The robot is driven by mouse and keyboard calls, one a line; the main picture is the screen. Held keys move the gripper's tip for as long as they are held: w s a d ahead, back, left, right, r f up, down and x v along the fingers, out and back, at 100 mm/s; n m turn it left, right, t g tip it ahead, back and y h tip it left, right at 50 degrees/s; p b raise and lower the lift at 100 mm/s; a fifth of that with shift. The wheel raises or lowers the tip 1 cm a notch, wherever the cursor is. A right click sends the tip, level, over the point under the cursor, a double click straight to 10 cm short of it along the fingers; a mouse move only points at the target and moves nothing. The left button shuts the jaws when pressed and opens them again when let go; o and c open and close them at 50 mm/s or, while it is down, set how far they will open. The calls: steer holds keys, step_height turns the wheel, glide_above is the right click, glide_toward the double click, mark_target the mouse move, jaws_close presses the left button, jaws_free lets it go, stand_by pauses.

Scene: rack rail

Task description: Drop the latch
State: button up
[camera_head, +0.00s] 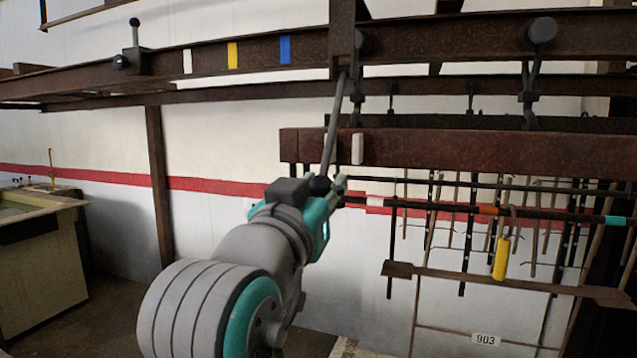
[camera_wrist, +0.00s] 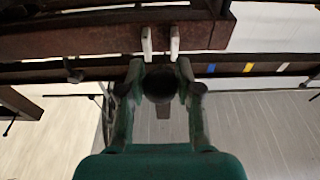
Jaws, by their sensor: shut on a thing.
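My gripper (camera_head: 330,190) is shut on the dark round knob (camera_head: 319,186) at the lower end of a slanted metal rod (camera_head: 336,120). The rod rises to a bracket on the overhead rail (camera_head: 430,40). In the wrist view the dark knob (camera_wrist: 158,86) sits between the two fingers of my gripper (camera_wrist: 159,72). What looks like the latch (camera_head: 132,60) is a dark block on the rail at the upper left, with its knobbed lever (camera_head: 135,33) standing upright. It is well apart from my gripper. I cannot make it out in the wrist view.
White, yellow (camera_head: 232,55) and blue marks (camera_head: 285,50) are on the rail between latch and bracket. A rusty beam (camera_head: 450,150) hangs at the right, above a rack with hooks and a yellow tag (camera_head: 501,258). A tank (camera_head: 40,260) stands at the left.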

steer(key=w+d+f, duration=0.1)
steer(key=w+d, duration=0.1)
steer(key=w, duration=0.3)
steer(key=w+d+f, duration=0.2)
steer(key=w, duration=0.4)
steer(key=shift+w+f, duration=0.15)
steer(key=shift+f, duration=0.15)
stand_by(0.7)
steer(key=o, duration=1)
steer(key=v, duration=0.3)
steer(key=r+v, duration=0.1)
steer(key=v, duration=0.2)
steer(key=shift+s+a+r, duration=0.15)
steer(key=shift+s+r, duration=0.05)
steer(key=shift+s, duration=0.35)
steer(key=shift+f, duration=0.1)
